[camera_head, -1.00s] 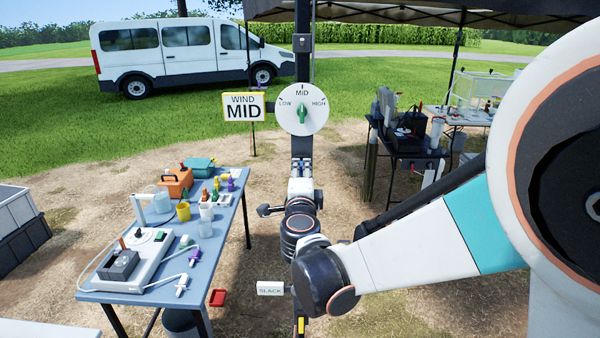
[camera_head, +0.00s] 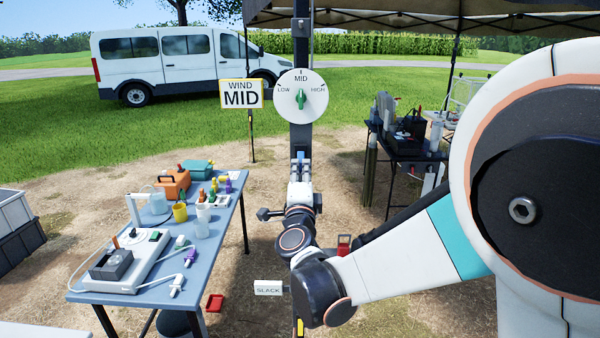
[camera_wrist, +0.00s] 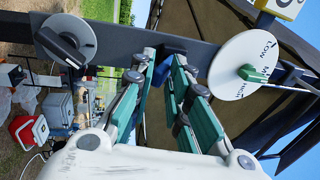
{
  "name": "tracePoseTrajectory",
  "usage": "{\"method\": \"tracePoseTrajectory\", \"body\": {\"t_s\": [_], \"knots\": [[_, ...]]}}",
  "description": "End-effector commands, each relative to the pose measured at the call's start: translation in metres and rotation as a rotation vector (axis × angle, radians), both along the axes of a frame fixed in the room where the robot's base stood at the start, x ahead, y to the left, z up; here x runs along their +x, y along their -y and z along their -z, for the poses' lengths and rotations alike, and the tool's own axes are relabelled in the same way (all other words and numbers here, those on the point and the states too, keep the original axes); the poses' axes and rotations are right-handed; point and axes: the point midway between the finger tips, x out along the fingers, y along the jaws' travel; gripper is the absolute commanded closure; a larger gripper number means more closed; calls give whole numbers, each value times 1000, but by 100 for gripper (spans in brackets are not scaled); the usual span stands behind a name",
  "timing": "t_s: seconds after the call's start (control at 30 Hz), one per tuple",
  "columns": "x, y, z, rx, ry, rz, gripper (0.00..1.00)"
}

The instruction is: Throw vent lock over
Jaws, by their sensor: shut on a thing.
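My gripper (camera_head: 300,162) is at the dark upright post (camera_head: 301,138), just below the round white dial. In the wrist view my gripper (camera_wrist: 166,62) has its green-padded fingers on either side of a small blue part (camera_wrist: 174,46) at the post, and is shut on it. This blue part seems to be the vent lock; no label on it shows, and the fingers hide much of it. The white dial (camera_head: 317,103) reads LOW, MID and HIGH, and its green pointer (camera_head: 300,99) stands upright at MID. The dial also shows in the wrist view (camera_wrist: 228,62).
A yellow-edged sign (camera_head: 241,94) reads WIND MID. A white tag (camera_head: 268,287) reads SLACK. A grey disc with a black handle (camera_wrist: 62,46) is on the post. A blue table (camera_head: 228,225) with sampling gear stands left; a dark table (camera_head: 405,148) stands right.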

Motion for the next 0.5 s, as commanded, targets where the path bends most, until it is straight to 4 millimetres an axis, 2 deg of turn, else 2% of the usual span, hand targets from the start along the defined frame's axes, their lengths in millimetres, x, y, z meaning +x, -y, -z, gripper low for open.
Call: {"method": "tracePoseTrajectory", "body": {"t_s": [0.03,0.37,0.5], "knots": [[1,0,4,1,7,0,99],[1,0,2,0,16,-1,99],[4,1,9,-1,37,1,99]]}}
